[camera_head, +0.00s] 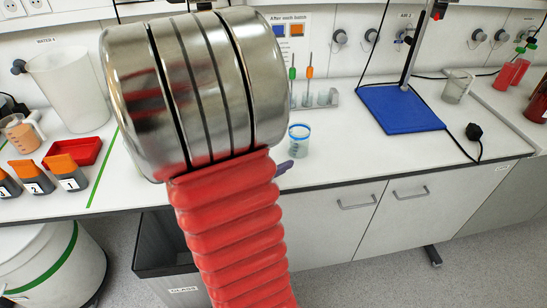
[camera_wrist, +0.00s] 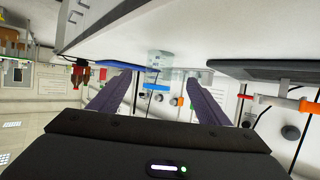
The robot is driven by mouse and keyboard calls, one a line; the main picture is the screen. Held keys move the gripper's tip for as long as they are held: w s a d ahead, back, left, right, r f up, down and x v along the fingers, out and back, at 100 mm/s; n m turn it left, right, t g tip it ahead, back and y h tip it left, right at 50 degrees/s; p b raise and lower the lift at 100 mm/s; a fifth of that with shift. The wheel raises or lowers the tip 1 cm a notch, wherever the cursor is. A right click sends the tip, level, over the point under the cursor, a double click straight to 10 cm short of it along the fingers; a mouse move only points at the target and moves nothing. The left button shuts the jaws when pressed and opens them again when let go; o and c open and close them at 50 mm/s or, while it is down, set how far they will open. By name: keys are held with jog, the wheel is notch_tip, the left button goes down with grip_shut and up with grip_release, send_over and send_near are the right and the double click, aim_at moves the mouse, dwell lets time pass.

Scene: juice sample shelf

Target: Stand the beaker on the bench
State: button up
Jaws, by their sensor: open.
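A small clear beaker (camera_head: 299,143) with a blue rim stands upright on the white bench (camera_head: 345,150), behind my arm in the head view. In the wrist view, which is upside down, the beaker (camera_wrist: 158,62) shows in the gap between the two purple fingers of my gripper (camera_wrist: 162,78). The fingers are apart, and neither visibly presses on the beaker. I cannot tell whether it is between the fingertips or just past them. In the head view only one purple fingertip shows, close to the beaker's lower left; my arm hides the rest.
A tube rack (camera_head: 318,99) stands behind the beaker. A blue stand base (camera_head: 400,108) and a glass jug (camera_head: 457,86) are to the right. A plastic jug (camera_head: 62,88), a red tray (camera_head: 72,153) and numbered orange-topped boxes (camera_head: 68,172) are to the left. Bench right of the beaker is clear.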

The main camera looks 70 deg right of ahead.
dwell(0.7)
jog(key=w+t, duration=0.1)
jog(key=w, duration=0.2)
jog(key=w+a+r+n+t, duration=0.1)
jog(key=w+t, duration=0.1)
jog(key=w+n+t, duration=0.1)
jog(key=w, duration=0.2)
jog(key=shift+w+a+r, duration=0.2)
jog(key=shift+w+r, duration=0.1)
jog(key=shift+r, duration=0.05)
jog(key=w+a+r+n+t+y, duration=0.3)
jog(key=w+a+n+t+y, duration=0.15)
jog(key=w+a, duration=0.55)
jog(key=w+a+r+n+t+y, duration=0.35)
jog(key=w+a+n+t, duration=0.2)
jog(key=w+a, duration=0.4)
jog(key=s+a+r+n+y, duration=0.25)
jog(key=a+n+y, duration=0.2)
jog(key=a, duration=1.15)
jog(key=s+a+n+g, duration=0.4)
jog(key=s+a+n, duration=0.1)
jog(key=s, duration=0.8)
jog(key=shift+a, duration=0.4)
